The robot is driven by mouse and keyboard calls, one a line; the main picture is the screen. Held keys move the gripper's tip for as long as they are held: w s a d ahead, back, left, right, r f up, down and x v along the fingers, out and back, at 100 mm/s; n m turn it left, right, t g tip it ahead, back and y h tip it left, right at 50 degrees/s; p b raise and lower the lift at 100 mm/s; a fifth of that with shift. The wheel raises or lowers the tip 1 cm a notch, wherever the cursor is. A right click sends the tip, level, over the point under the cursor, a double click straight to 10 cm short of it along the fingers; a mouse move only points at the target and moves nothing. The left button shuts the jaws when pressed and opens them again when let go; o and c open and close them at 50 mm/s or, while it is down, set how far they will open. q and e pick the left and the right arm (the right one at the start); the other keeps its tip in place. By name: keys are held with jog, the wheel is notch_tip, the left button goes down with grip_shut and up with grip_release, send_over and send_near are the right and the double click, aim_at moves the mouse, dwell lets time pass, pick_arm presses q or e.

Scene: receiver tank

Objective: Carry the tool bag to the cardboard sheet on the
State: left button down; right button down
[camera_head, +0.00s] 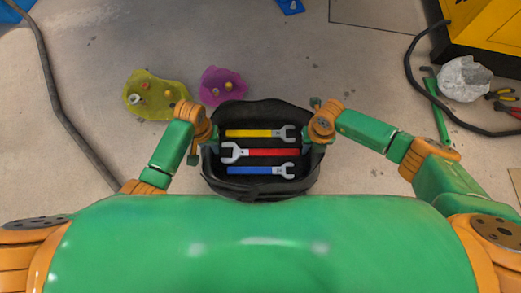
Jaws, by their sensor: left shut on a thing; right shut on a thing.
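The black tool bag (262,108) is open at the top, in the middle of the camera_head view in front of my body. Inside lie a yellow wrench (255,133), a red wrench (268,153) and a blue wrench (258,170). My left gripper (207,143) is shut on the bag's left side. My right gripper (313,140) is shut on its right side. I cannot tell whether the bag touches the floor. A tan flat edge (516,182) at the far right may be the cardboard sheet; most of it is out of view.
A yellow-green cloth (150,95) and a purple cloth (222,86) with small parts lie beyond the bag. Dark hoses run at left (62,105) and right (418,85). A yellow-black machine (485,30), crumpled white material (463,78) and a green tool (438,108) are at right.

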pick_arm(q)
jog(key=shift+r, duration=0.1)
pick_arm(e)
jog(key=shift+r, duration=0.1)
